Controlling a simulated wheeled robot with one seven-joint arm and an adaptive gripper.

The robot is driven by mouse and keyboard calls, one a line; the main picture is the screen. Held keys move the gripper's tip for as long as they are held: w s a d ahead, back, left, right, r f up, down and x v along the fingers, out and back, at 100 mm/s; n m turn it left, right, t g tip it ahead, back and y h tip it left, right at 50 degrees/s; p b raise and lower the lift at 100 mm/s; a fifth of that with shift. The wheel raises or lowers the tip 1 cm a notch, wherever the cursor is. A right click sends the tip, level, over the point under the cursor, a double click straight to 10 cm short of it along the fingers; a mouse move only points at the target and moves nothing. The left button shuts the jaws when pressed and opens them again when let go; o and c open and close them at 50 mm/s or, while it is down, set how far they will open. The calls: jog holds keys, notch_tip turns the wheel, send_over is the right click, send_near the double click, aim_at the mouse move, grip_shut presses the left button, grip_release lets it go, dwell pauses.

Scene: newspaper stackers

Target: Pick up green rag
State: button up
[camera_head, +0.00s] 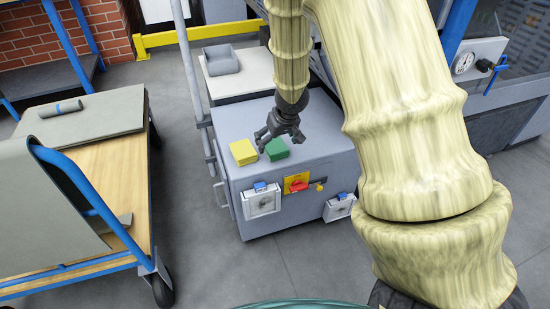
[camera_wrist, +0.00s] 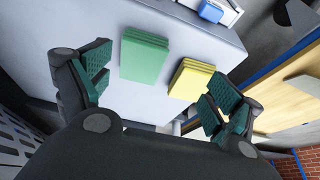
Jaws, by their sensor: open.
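The green rag (camera_head: 277,149) is a folded, flat stack on top of the grey cabinet (camera_head: 320,150). A yellow rag (camera_head: 243,152) lies close beside it on the left. My gripper (camera_head: 268,141) is above the cabinet top, near the two rags. In the wrist view the green rag (camera_wrist: 144,57) is ahead and between the spread fingers, closer to the left one. The yellow rag (camera_wrist: 191,79) is nearer the right finger. My gripper (camera_wrist: 160,95) is open and empty in the wrist view. Its height above the rag is hard to judge.
The cabinet front has a red switch (camera_head: 298,187) and blue-topped boxes. A blue-framed cart (camera_head: 125,205) with a wooden deck stands at left. A grey tray (camera_head: 221,60) sits on a white surface behind. Grey rails (camera_head: 190,75) rise at the cabinet's left.

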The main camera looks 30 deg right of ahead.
aim_at(276, 146)
jog(key=w+d+f+b, duration=0.1)
jog(key=b, duration=0.1)
jog(key=w+d+f+b, duration=0.1)
jog(key=w+f, duration=0.1)
jog(key=shift+d+f+b, duration=0.1)
jog(key=shift+f+b, duration=0.2)
jog(key=shift+b, duration=0.05)
jog(key=shift+w+d+b+x, duration=0.15)
jog(key=shift+b+x, duration=0.45)
jog(key=shift+x, duration=0.3)
jog(key=shift+w+d+b+x, duration=0.1)
jog(key=shift+d+b+x, duration=0.1)
jog(key=shift+b+x, duration=0.6)
jog(key=shift+w+d+b+x, duration=0.15)
jog(key=shift+b+x, duration=0.25)
jog(key=shift+x, duration=0.65)
jog(key=shift+r, duration=0.2)
jog(key=shift+c, duration=0.2)
jog(key=c, duration=1.1)
